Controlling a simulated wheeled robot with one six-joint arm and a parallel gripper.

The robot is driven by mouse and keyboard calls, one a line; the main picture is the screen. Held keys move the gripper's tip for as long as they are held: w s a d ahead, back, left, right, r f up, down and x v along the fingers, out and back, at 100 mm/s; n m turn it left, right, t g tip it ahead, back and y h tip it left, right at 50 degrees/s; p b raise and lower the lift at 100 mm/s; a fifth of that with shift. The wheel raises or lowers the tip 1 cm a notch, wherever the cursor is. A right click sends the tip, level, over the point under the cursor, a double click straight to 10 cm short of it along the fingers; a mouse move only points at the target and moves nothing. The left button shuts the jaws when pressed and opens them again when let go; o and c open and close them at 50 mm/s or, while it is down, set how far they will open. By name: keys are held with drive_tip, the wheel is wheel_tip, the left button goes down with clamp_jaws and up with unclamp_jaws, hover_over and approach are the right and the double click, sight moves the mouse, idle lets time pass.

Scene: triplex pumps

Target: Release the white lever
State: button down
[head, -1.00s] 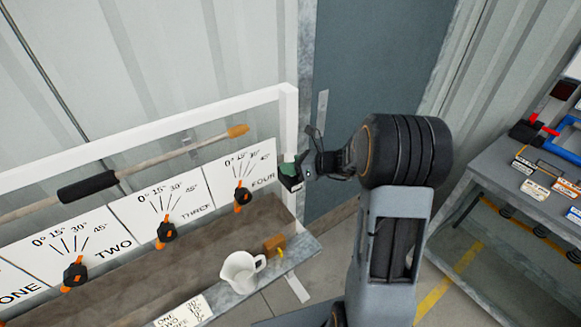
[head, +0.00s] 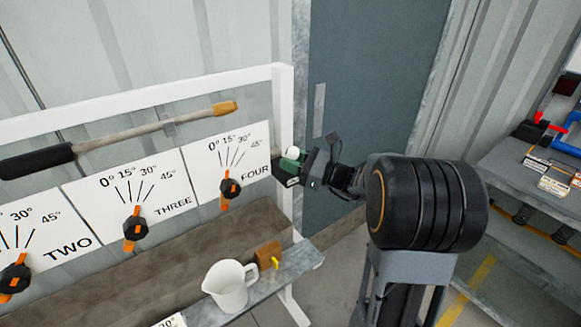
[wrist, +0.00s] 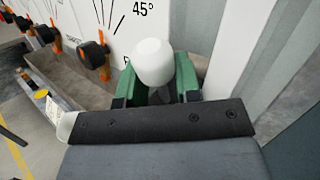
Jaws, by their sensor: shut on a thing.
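The white lever (head: 293,153) shows its rounded knob just above my gripper, at the right end of the white frame. In the wrist view the white lever (wrist: 153,61) stands between the two green fingers. My gripper (head: 289,165) is shut on it, with the fingers on either side below the top of the knob. My gripper also fills the lower wrist view (wrist: 160,88). The lower part of the lever is hidden by the fingers and the dark gripper body.
Numbered angle panels with black-and-orange knobs (head: 230,188) stand left of my gripper. A white jug (head: 228,288) and a brown block (head: 267,254) with a yellow tap sit on the metal ledge (head: 300,258) below. A grey shelf (head: 510,185) stands at right.

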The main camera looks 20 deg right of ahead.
idle(0.4)
drive_tip(key=c, duration=0.8)
unclamp_jaws()
drive_tip(key=shift+s+d+f, duration=0.1)
drive_tip(key=shift+s+d, duration=0.05)
drive_tip(key=b+v, duration=0.1)
drive_tip(key=v, duration=1.2)
drive_tip(key=shift+d+f, duration=0.15)
drive_tip(key=shift+d, duration=0.05)
drive_tip(key=shift+s, duration=0.1)
